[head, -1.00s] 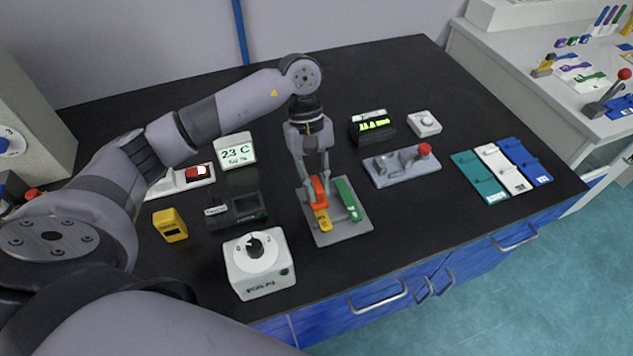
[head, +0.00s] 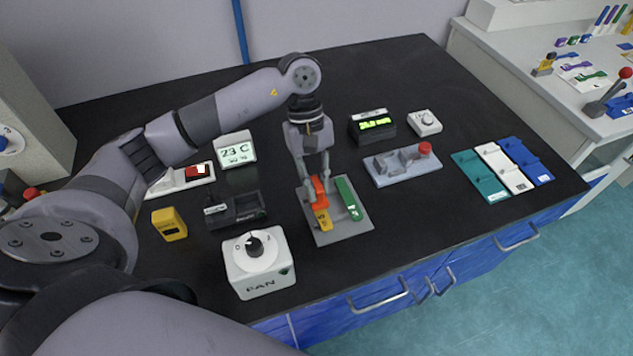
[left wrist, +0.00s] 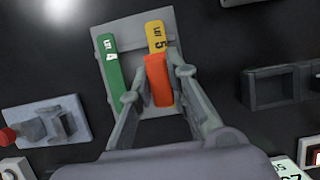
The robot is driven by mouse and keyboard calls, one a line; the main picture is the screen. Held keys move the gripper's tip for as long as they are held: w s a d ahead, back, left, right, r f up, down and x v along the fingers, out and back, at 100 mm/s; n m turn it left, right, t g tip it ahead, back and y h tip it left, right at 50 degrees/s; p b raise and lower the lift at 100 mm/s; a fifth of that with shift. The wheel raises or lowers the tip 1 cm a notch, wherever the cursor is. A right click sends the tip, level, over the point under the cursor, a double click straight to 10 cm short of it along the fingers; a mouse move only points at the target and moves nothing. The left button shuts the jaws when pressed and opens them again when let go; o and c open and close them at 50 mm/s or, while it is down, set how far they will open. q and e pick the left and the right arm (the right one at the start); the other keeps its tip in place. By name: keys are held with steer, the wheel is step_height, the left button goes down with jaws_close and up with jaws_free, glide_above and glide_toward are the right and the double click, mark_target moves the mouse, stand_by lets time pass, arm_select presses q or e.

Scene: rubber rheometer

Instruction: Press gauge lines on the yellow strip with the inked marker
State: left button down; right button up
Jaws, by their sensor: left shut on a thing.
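The yellow strip (head: 324,220) lies on a grey tray (head: 327,239), beside a green strip (head: 349,198). My left gripper (head: 317,184) is shut on the orange-red marker (head: 318,191), which is over the back part of the yellow strip. In the left wrist view the marker (left wrist: 158,80) sits between the fingers of my left gripper (left wrist: 157,82), and the yellow strip (left wrist: 156,36) runs out beyond it. The marker hides part of the strip, so I cannot tell whether it touches or has left lines. My right gripper is not in view.
A white fan control box (head: 258,262) stands in front left of the tray. A black holder (head: 237,210) and a yellow block (head: 169,224) are at left. A grey fixture with a red knob (head: 402,163) is at right. Teal, white and blue plates (head: 480,176) lie farther right.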

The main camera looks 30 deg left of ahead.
arm_select(q)
steer(key=shift+s+f+b, duration=0.1)
steer(key=shift+f+b, duration=0.1)
steer(key=shift+b, duration=0.2)
stand_by(0.9)
steer(key=shift+r, duration=0.15)
stand_by(0.4)
steer(key=shift+r+p, duration=0.45)
steer(key=shift+r, duration=0.5)
steer(key=shift+r+p, duration=0.9)
steer(key=shift+r, duration=1.65)
